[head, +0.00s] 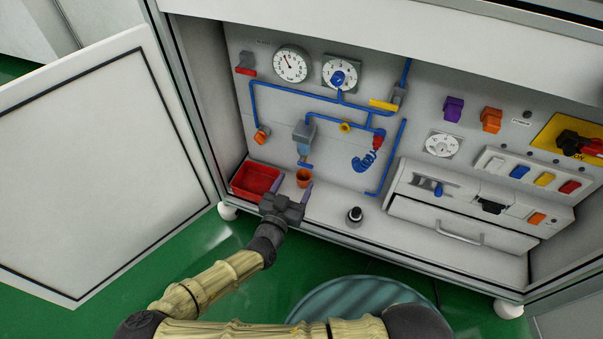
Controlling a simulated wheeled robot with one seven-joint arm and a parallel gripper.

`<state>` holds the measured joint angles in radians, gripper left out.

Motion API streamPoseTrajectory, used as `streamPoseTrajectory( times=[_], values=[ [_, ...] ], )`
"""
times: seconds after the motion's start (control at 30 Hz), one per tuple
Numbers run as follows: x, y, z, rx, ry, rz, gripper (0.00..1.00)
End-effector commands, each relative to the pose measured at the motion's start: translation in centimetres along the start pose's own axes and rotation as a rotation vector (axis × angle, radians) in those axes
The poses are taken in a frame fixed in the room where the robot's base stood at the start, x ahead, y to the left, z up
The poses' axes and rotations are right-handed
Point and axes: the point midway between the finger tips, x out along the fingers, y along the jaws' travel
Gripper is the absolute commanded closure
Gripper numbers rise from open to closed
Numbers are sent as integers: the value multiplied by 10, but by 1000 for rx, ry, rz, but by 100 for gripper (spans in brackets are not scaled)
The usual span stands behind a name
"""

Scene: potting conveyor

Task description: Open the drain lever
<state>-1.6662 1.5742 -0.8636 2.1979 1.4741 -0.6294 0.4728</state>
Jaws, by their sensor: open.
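My gripper (291,188) is open at the cabinet's lower front edge, its two purple-tipped fingers apart. A small terracotta pot (303,176) stands just beyond the fingers. Above it a grey box (303,132) with a light-blue lower part hangs on the back panel, with a short blue piece (305,165) at its bottom end. The blue pipework also carries an orange handle (261,135) at left, a yellow lever (383,105), a small yellow fitting (345,127) and a red part (378,142) above a blue coil. I cannot tell which is the drain lever. My gripper touches none of these handles.
A red tray (256,180) sits left of my gripper. A black knob-like object (354,214) stands on the cabinet floor to the right. The open white door (105,165) fills the left. A drawer unit (460,225) and coloured switches occupy the right.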

Motion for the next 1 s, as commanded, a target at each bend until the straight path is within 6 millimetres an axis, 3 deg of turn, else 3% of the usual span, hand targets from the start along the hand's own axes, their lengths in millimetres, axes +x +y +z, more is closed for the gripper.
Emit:
streamPoseTrajectory(
  times=[0.1, 0.3, 0.7, 0.93, 1.0],
  values=[
    [24, 3, 3, 1, 2, 8, 34],
    [53, 3, 2, 1, 0, 8, 34],
    [60, 0, 0, 1, -1, 1, 34],
    [60, 1, 0, 0, -1, 1, 78],
    [60, 1, 0, 0, -1, 1, 78]
  ],
)
